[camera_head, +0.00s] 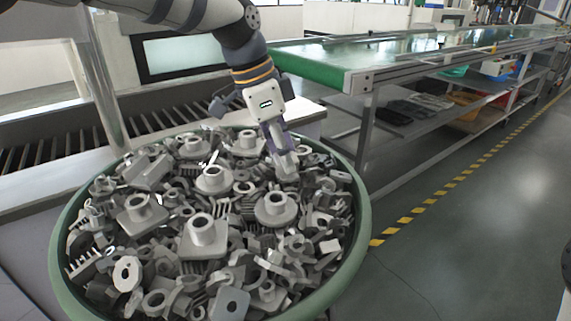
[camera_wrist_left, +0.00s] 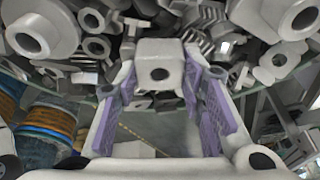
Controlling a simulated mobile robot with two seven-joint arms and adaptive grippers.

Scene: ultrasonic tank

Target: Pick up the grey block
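My left gripper (camera_head: 279,148) reaches down over the far right part of the round green bin (camera_head: 361,232). Its purple-padded fingers (camera_wrist_left: 160,82) are closed on the two sides of a grey block (camera_wrist_left: 160,64) with a round hole in its face. In the head view the grey block (camera_head: 287,167) shows at the fingertips, in front of the heap of parts. Whether it still touches the parts behind it cannot be told.
The bin is full of loose grey parts (camera_head: 203,236), including several flanged rings. A conveyor with a green belt (camera_head: 325,72) stands behind at the right, with shelves below. A slatted metal channel (camera_head: 40,152) runs behind the bin. The floor at the right is clear.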

